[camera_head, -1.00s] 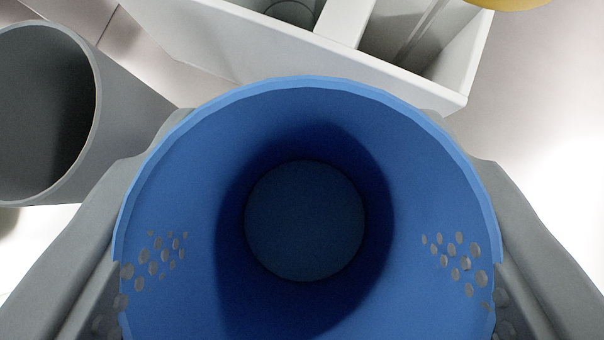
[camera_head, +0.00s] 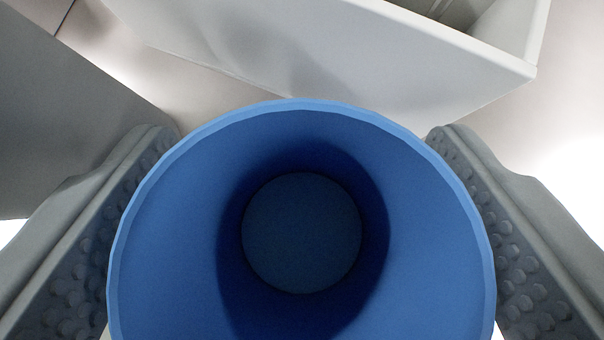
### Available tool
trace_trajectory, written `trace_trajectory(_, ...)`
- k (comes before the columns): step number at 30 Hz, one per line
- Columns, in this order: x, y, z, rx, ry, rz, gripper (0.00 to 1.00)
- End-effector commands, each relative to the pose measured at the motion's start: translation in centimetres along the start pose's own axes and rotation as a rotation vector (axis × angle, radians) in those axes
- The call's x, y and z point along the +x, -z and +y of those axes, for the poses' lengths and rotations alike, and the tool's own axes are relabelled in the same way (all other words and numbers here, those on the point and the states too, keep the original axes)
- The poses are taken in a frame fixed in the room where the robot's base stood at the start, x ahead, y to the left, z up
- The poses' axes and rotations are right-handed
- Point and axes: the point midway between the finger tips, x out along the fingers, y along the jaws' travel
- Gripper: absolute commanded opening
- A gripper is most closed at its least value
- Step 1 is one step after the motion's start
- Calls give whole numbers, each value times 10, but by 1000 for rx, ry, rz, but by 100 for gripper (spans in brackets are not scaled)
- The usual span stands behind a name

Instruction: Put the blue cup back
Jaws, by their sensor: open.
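The blue cup (camera_head: 170,240) fills the lower middle of the view. I look down into its open mouth and see its dark round bottom. It appears empty and upright relative to my camera. My gripper (camera_head: 300,150) is open, with one grey studded finger on each side of the cup. Narrow gaps show between the fingers and the upper part of the rim. The cup's lower edge is cut off by the frame, and what it stands on is hidden beneath it.
A white box with compartments (camera_head: 330,60) lies just beyond the cup, across the top. Pale, bright floor shows at the right.

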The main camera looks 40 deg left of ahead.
Motion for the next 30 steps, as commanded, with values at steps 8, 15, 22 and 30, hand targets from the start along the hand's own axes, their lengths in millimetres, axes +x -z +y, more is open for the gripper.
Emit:
trace_trajectory(8, -19, 2, 0, 0, 0, 2, 73)
trace_trajectory(15, -65, 2, 0, 0, 0, 3, 73)
trace_trajectory(22, -103, 2, 0, 0, 0, 3, 73)
trace_trajectory(30, -122, 2, 0, 0, 0, 1, 73)
